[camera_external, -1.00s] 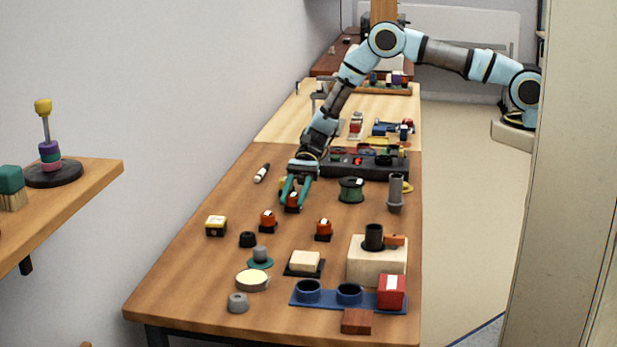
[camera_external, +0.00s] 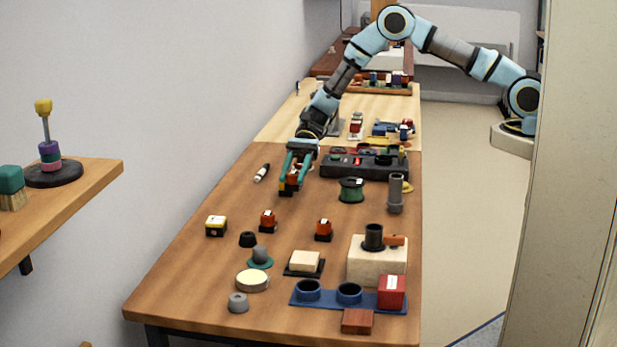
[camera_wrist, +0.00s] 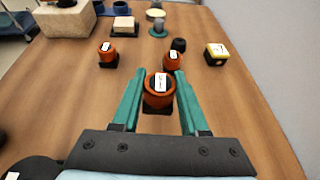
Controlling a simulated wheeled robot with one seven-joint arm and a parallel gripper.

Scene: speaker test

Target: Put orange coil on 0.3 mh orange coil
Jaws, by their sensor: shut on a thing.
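My gripper (camera_external: 292,186) is shut on an orange coil (camera_wrist: 157,96) with a dark base and a white label on top. The coil is between the teal fingers, and in the external view it shows only partly, above or at the table's middle. Two similar orange coils stand upright on the wooden table nearer the external camera: one on the left (camera_external: 267,220) and one on the right (camera_external: 323,231). Both carry white labels, too small to read, so I cannot tell which is 0.3 mh. In the wrist view both stand beyond my fingertips.
A yellow-black box (camera_external: 216,226) and a black knob (camera_external: 247,240) stand near the left coil. A cream block (camera_external: 305,261) and a large pale block (camera_external: 376,265) are nearer the camera. A green spool (camera_external: 351,190) and a black panel (camera_external: 375,168) are right of my gripper.

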